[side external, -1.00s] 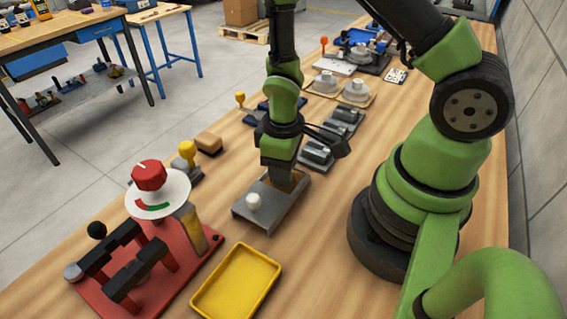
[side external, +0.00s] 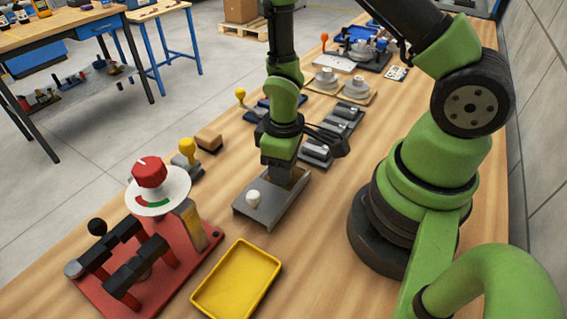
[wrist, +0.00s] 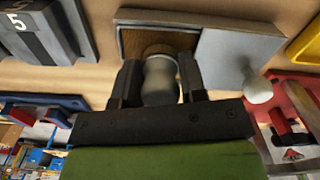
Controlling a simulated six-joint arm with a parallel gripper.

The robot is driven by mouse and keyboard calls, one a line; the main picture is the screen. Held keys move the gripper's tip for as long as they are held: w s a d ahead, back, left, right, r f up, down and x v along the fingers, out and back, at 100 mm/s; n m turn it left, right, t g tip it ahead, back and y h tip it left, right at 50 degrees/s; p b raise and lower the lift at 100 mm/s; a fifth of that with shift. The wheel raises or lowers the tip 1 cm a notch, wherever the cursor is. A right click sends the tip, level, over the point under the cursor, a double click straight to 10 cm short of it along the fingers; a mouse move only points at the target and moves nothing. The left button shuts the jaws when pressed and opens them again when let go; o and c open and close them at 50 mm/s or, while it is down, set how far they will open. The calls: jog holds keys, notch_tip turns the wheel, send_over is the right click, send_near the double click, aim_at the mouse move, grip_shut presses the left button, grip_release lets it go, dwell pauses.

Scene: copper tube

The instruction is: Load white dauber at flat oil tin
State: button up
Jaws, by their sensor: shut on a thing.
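My gripper (side external: 279,166) points down over the far, open end of a flat grey oil tin (side external: 268,209) on the bench. In the wrist view my gripper (wrist: 161,75) is shut on a pale, whitish dauber (wrist: 160,82), with one finger on each side of its body. The dauber's brownish tip is over or inside the brown-looking opening of the tin (wrist: 225,52); I cannot tell how deep. A grey lid with a white knob (side external: 253,199) covers the near part of the tin. In the side view the dauber is hidden by my gripper.
A yellow tray (side external: 237,284) lies in front of the tin. A red-based fixture (side external: 195,262) with a dial stands at front left. Grey blocks (side external: 316,152) sit behind. Bare bench lies right of the tin.

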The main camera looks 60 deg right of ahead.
dwell(0.4)
jog(key=shift+r, duration=3.5)
